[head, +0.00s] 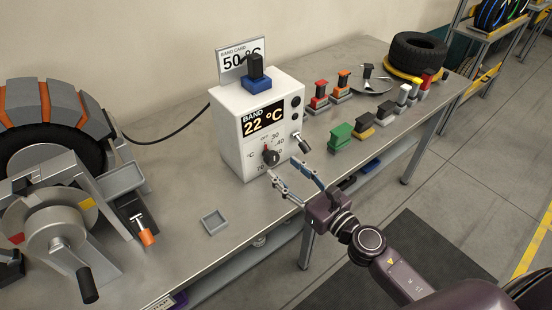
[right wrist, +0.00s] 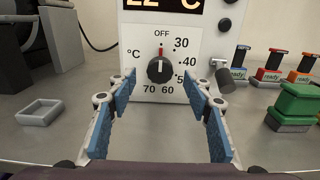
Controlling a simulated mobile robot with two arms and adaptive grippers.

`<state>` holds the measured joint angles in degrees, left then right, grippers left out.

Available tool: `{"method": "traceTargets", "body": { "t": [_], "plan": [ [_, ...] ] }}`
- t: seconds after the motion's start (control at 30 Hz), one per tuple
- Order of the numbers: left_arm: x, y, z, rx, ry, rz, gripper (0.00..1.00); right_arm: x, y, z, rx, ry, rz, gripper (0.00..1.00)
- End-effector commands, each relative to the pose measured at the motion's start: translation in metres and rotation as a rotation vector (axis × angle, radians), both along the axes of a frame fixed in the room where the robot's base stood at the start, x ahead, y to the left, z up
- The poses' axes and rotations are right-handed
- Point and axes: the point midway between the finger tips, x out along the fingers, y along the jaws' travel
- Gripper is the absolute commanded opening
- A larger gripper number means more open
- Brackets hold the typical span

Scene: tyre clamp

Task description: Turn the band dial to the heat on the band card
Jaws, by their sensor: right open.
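The band dial (head: 271,157) is a black knob on the front of a white control box (head: 233,138). In the right wrist view the dial (right wrist: 160,69) has its red pointer up at OFF, with marks 30 to 70 around it. The box display (head: 264,119) reads 22 °C. The band card (head: 233,62) stands behind the box and reads 50 °C, partly covered by a black and blue piece. My right gripper (head: 293,178) is open and empty in front of the dial, its fingers apart on either side and not touching it. My left gripper is not in view.
A small grey tray (head: 214,221) lies left of the box. A tyre clamp with a handle (head: 86,285) fills the left. Several coloured blocks, including a green one (head: 341,137), stand right of the box. A black lever (head: 302,143) juts from the box's right side.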

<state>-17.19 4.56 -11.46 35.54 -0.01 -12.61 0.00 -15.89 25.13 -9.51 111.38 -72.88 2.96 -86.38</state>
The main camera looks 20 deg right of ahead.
Motion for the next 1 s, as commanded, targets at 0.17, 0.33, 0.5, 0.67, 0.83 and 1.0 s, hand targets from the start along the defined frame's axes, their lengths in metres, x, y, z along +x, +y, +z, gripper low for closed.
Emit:
{"method": "traceTargets", "body": {
  "t": [0.17, 0.33, 0.5, 0.67, 0.83, 1.0],
  "plan": [
    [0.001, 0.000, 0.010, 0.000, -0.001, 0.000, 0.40, 0.024, 0.009, 0.003, 0.003, -0.001, -0.001, 0.47],
    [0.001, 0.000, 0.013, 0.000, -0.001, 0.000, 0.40, 0.039, 0.014, 0.001, 0.003, 0.000, -0.002, 0.47],
    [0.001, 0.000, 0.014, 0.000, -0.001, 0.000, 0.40, 0.044, 0.016, 0.000, 0.003, 0.001, -0.002, 0.47],
    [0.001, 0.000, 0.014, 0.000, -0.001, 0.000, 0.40, 0.044, 0.016, 0.000, 0.003, 0.001, -0.002, 0.47],
    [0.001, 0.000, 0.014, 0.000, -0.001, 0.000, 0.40, 0.044, 0.016, 0.000, 0.004, 0.001, -0.002, 0.35],
    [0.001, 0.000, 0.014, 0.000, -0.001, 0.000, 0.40, 0.044, 0.016, 0.000, 0.004, 0.001, -0.002, 0.17]
  ]
}}
